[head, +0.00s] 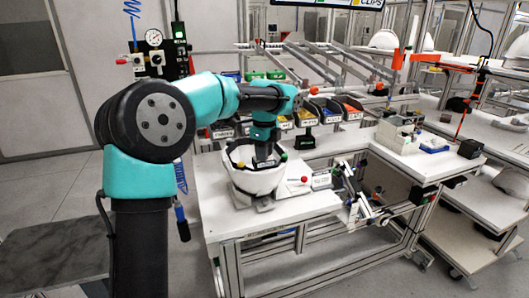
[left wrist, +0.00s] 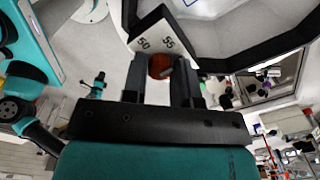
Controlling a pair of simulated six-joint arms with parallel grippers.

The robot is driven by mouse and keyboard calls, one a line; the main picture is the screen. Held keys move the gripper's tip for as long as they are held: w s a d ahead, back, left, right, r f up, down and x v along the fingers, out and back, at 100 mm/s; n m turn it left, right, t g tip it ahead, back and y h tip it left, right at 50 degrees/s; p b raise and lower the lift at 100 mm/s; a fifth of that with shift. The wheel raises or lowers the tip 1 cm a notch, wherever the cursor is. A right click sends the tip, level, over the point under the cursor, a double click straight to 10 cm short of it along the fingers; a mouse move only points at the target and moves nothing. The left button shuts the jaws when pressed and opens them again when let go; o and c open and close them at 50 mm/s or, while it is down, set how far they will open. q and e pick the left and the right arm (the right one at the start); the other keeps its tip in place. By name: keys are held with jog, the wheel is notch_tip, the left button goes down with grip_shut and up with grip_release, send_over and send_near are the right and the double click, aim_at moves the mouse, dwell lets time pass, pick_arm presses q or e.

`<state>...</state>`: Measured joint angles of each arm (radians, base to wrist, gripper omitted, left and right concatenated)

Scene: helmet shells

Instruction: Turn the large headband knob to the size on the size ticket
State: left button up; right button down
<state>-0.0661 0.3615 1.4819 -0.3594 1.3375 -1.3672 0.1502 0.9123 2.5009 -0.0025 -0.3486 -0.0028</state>
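The white helmet shell (head: 243,183) stands open side up on the white table. My left gripper (head: 264,153) points down into it from above. In the left wrist view, a red-brown round knob (left wrist: 160,66) lies between the tips of my left gripper (left wrist: 159,82). The fingers are apart, one on each side of the knob; whether they press on it is unclear. A pale plate (left wrist: 156,42) above the knob shows the numbers 50 and 55. A small card (head: 321,181) stands right of the helmet; its text is too small to read. My right gripper is not in view.
Colored bins (head: 330,112) line the back of the table. A metal fixture (head: 356,190) stands at the table's right edge. The front table strip (head: 285,213) is clear.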

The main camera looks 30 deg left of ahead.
pick_arm(q)
grip_shut()
jog(key=shift+n, duration=0.3)
jog(key=n, duration=0.3)
jog(key=shift+n, duration=0.4)
jog(key=n, duration=0.3)
jog(key=shift+n, duration=0.4)
jog(key=n, duration=1)
